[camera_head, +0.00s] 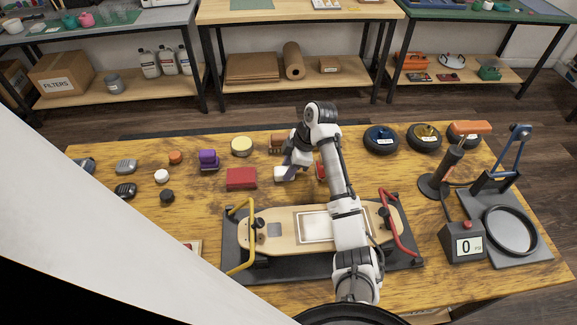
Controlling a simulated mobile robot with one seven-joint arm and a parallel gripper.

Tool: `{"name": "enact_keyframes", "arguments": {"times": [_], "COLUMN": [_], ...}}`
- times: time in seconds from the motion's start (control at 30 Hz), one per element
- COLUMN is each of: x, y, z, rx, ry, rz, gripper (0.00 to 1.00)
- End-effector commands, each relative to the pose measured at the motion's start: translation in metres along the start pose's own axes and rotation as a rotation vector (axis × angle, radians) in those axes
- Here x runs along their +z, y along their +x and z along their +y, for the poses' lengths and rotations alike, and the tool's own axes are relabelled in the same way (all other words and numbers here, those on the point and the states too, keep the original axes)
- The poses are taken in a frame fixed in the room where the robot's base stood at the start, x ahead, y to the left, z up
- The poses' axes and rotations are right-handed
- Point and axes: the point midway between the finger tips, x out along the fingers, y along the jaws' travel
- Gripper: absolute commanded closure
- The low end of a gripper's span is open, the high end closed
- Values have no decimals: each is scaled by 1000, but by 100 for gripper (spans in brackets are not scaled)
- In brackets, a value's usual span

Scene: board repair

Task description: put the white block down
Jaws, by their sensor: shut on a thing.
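The white block (281,174) shows at the lower left end of my gripper (288,173), just right of the red block. My gripper is shut on it, pointing down over the far middle of the wooden table. My gripper's fingers hide part of the block. I cannot tell whether its underside touches the table.
A red block (241,179) lies close to the left. A skateboard deck (270,228) lies in a clamp stand under my arm.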

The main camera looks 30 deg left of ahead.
Motion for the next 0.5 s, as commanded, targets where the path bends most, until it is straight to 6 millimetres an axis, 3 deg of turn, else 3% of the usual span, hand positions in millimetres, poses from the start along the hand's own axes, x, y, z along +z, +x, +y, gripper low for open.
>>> {"name": "enact_keyframes", "arguments": {"times": [0.07, 0.1, 0.23, 0.5], "x": [1, 1, 1, 1], "y": [3, 3, 2, 2], "z": [0, 0, 0, 0], "rx": [0, 0, 0, 0], "ry": [0, 0, 0, 0], "rz": [0, 0, 0, 0], "gripper": [91, 62, 45, 43]}}
